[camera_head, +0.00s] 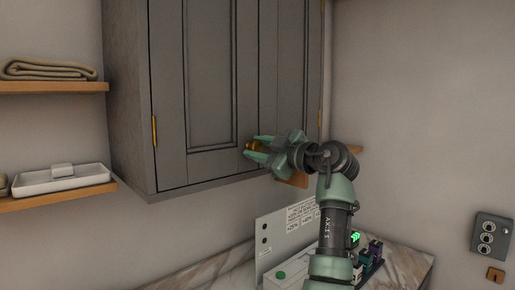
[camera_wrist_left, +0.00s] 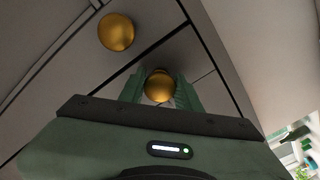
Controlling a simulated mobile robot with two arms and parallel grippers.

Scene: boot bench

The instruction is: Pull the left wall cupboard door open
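The grey wall cupboard has a left door (camera_head: 170,80) and a right door (camera_head: 293,80), both closed in the head view. My left gripper (camera_head: 250,147) is at the lower inner corner of the left door. Its fingers are shut on a round brass knob (camera_wrist_left: 158,87), the left door's, which lies between them in the left wrist view. The other brass knob (camera_wrist_left: 116,32), on the right door, is free of the fingers; the gripper hides it in the head view. My right gripper is not in view.
Left shelves hold a folded towel (camera_head: 48,69) and a white tray (camera_head: 62,178). Below the cupboard, a marble worktop (camera_head: 405,265) carries a white panel (camera_head: 285,228) and small boxes. A switch plate (camera_head: 491,238) is on the right wall. The space before the left door looks clear.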

